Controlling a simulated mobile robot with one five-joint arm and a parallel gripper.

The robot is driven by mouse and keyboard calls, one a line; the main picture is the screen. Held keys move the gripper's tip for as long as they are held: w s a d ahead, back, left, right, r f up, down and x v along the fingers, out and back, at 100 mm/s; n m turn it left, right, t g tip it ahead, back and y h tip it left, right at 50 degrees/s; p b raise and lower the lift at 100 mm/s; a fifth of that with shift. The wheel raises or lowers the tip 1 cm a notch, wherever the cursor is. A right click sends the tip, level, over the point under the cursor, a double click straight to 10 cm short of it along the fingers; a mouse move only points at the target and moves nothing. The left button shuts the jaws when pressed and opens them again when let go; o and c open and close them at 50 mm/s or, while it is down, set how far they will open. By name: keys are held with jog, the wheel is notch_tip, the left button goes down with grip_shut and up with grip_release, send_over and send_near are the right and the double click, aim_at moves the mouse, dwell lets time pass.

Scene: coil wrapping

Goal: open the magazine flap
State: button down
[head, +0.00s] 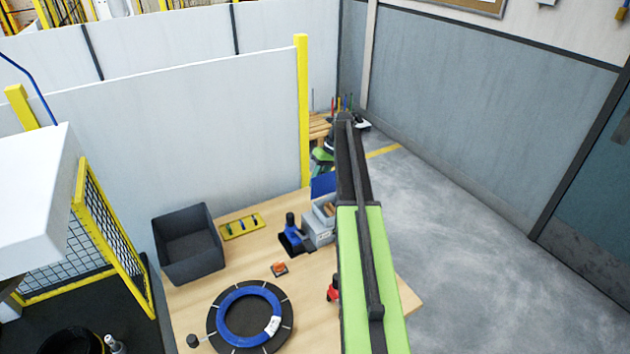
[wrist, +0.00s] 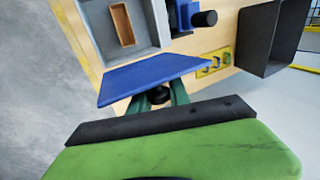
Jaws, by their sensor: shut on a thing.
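The magazine is a grey box (head: 318,226) at the far right edge of the table, partly hidden by my arm in the head view. In the wrist view its grey body (wrist: 142,54) shows an open top with a brown recess inside. Its blue flap (head: 323,184) stands raised at the back of the box; it also shows in the wrist view (wrist: 150,76), swung clear of the opening. My gripper (wrist: 160,99) has its green fingers closed at a dark knob at the flap's outer edge.
A blue device (head: 292,233) stands left of the magazine. A yellow strip (head: 241,226), a dark bin (head: 187,246) and a blue coil on a black disc (head: 211,318) are on the wooden table. A small orange item (head: 280,269) lies mid-table. Open floor lies right.

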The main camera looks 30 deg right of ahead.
jog(key=shift+w+d+f+g, duration=0.2)
jog(key=shift+w+g, duration=0.25)
jog(key=shift+g, duration=0.25)
jog(key=shift+a, duration=0.15)
